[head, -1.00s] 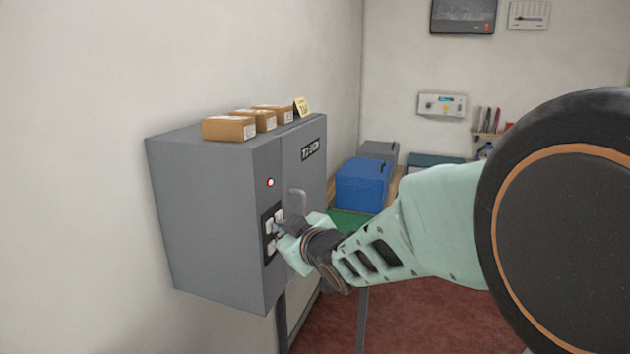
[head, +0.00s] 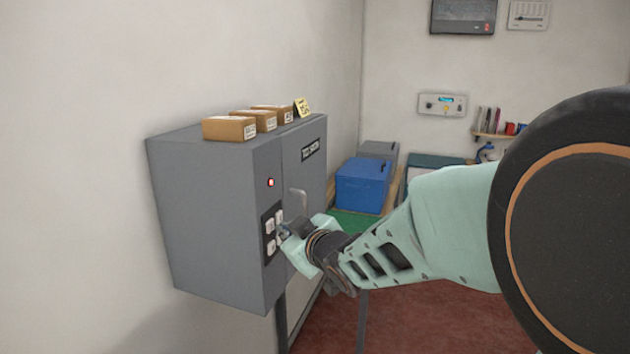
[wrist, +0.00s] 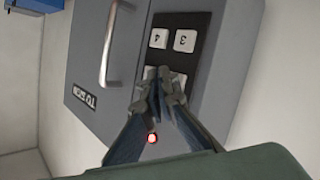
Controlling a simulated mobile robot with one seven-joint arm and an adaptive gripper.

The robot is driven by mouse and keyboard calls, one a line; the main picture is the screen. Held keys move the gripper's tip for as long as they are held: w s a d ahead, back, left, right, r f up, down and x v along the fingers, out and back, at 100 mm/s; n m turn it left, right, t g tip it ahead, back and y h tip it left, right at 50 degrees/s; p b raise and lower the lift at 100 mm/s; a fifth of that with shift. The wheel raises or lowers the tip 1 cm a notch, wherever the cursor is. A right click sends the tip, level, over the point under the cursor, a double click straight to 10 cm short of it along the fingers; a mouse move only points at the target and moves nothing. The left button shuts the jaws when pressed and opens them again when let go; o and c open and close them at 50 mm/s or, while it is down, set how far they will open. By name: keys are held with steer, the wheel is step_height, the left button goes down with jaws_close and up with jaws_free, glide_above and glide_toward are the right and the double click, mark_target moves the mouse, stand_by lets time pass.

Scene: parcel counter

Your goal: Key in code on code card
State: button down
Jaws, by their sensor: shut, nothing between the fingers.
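A grey metal locker (head: 215,215) has a dark keypad panel (head: 265,236) with white keys on its front. In the wrist view the keys marked 4 (wrist: 158,38) and 3 (wrist: 185,41) show clearly; the other keys are partly behind my fingers. My gripper (wrist: 165,75) is shut and empty, its tips in front of the keypad (wrist: 203,47). I cannot tell whether they touch a key. A small red light (wrist: 152,138) shows on the locker. A yellow card (head: 303,107), apparently the code card, stands on the locker top; its writing is too small to read.
Several cardboard parcels (head: 229,128) sit on the locker top. A metal door handle (wrist: 122,45) sticks out beside the keypad. A blue box (head: 363,186) and a grey box (head: 378,151) stand behind, to the right. A wall lies close on the left.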

steer(key=d, duration=0.2)
steer(key=s+d+p, duration=0.2)
steer(key=d, duration=0.1)
steer(key=shift+d, duration=0.3)
stand_by(0.4)
